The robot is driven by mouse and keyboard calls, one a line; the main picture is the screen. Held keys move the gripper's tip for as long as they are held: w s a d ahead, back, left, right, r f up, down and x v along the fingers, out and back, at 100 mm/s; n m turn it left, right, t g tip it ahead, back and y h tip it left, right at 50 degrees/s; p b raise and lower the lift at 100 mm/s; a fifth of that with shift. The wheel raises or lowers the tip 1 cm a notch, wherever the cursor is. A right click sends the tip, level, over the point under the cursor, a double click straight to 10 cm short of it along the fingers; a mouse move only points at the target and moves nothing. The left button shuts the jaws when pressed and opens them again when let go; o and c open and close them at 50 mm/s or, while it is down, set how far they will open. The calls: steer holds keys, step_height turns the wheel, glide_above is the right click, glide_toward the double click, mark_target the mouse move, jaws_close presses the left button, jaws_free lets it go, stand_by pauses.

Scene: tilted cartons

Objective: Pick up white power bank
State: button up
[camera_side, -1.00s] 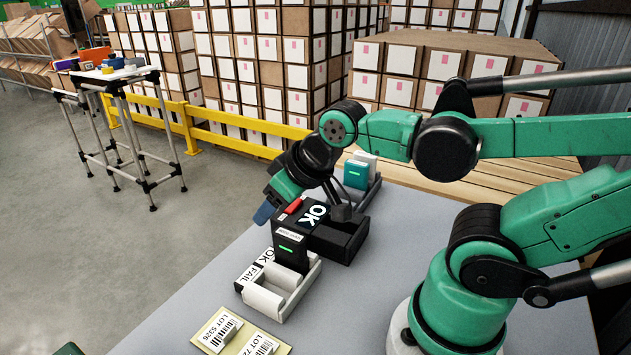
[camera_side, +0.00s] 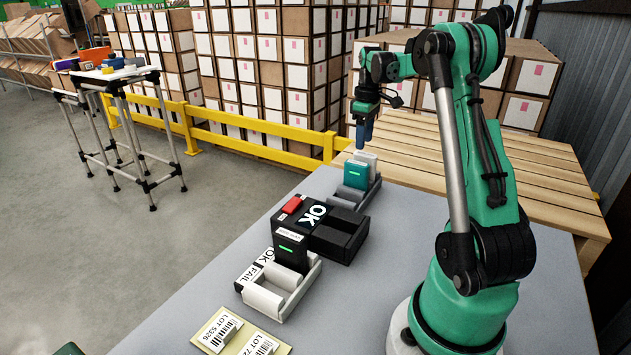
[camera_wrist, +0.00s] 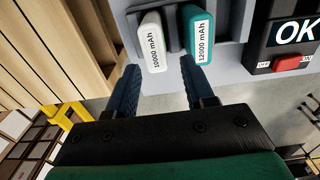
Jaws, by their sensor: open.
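The white power bank (camera_wrist: 152,42), labelled 10000 mAh, stands in a grey holder beside a teal power bank (camera_wrist: 197,38) labelled 12000 mAh. In the side view the white power bank (camera_side: 366,160) shows just behind the teal one (camera_side: 356,174). My gripper (camera_side: 363,142) is above the holder, pointing down, with blue fingers. In the wrist view my gripper (camera_wrist: 160,84) is open and empty. Its left finger is left of the white power bank and its right finger lies below the teal one in the picture. Whether either finger touches anything cannot be told.
The grey holder (camera_side: 372,194) stands at the table's back edge. A black tester (camera_side: 292,250) with a red switch (camera_side: 292,205) and OK sign (camera_side: 314,214) is in front of it. A white tray (camera_side: 300,290) and lot cards (camera_side: 219,330) are nearer. A wooden pallet (camera_side: 500,160) is behind.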

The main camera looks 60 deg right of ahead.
mark_target(366, 154)
steer(key=shift+s+d+f, duration=0.2)
steer(key=shift+d+f, duration=0.15)
steer(key=shift+f, duration=2.65)
jaws_close()
